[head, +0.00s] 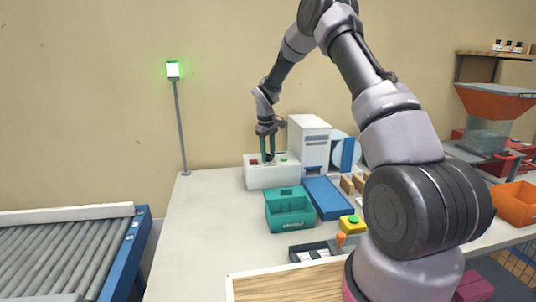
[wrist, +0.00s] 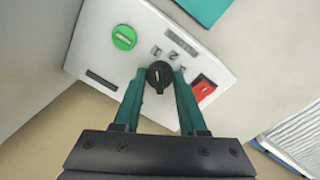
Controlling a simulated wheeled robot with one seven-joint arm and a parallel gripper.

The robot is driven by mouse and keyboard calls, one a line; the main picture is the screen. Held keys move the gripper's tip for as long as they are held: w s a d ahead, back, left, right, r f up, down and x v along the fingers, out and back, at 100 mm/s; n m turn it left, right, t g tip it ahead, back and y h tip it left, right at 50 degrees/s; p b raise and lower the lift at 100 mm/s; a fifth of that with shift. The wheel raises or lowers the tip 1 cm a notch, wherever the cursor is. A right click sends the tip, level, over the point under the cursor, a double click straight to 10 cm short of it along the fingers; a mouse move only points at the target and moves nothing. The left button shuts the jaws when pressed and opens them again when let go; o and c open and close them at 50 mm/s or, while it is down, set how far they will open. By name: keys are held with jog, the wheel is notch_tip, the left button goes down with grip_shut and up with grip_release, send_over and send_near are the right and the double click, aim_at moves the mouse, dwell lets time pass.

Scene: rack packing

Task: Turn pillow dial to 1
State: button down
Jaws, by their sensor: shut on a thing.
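The pillow dial (wrist: 159,76) is a round black knob with a pale pointer mark, on the sloped top of a white control box (wrist: 95,35). A green button (wrist: 124,37) and a red switch (wrist: 203,88) flank the dial.
A white machine (head: 310,145) stands right beside the box. A teal bin (head: 290,210) and a blue tray (head: 327,197) lie in front. A lit green lamp (head: 173,70) stands on a pole at left. The table's left part (head: 205,220) is clear.

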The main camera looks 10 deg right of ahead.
jog(key=shift+n, duration=0.5)
jog(key=shift+c, duration=2.3)
grip_release()
jog(key=shift+r, duration=0.15)
notch_tip(320, 180, up, 10)
jog(key=shift+s+a+r, duration=0.2)
jog(key=shift+a+r, duration=0.05)
